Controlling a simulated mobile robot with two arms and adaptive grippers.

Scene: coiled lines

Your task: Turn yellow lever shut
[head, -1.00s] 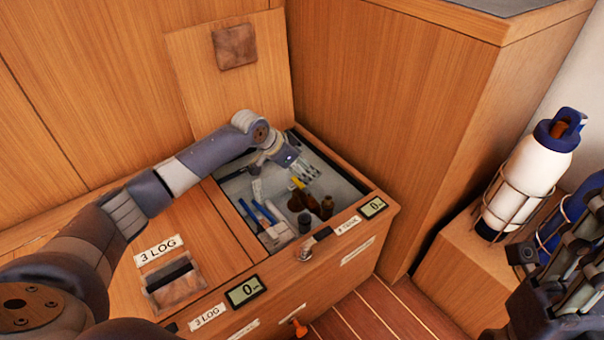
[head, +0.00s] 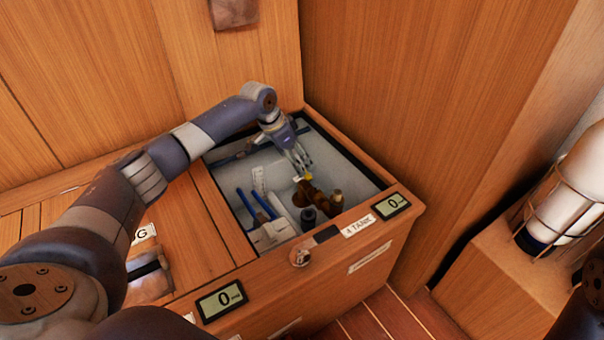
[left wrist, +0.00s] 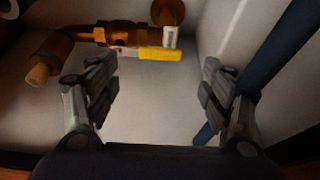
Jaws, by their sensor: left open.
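The yellow lever (head: 303,177) sits on a brown bronze valve and pipe fitting (head: 318,194) inside the open compartment. My left gripper (head: 300,160) reaches down into the compartment close above the lever. In the left wrist view its fingers (left wrist: 160,90) are spread wide and empty, with the lever beyond the tips, near the middle of the gap. Whether they touch it is unclear.
The compartment's wooden rim (head: 393,187) surrounds the gripper on all sides. Blue-handled items (head: 262,205) and a blue pipe (left wrist: 275,70) stand beside it inside. A raised wooden lid is behind. A caged white bottle (head: 570,190) stands at right.

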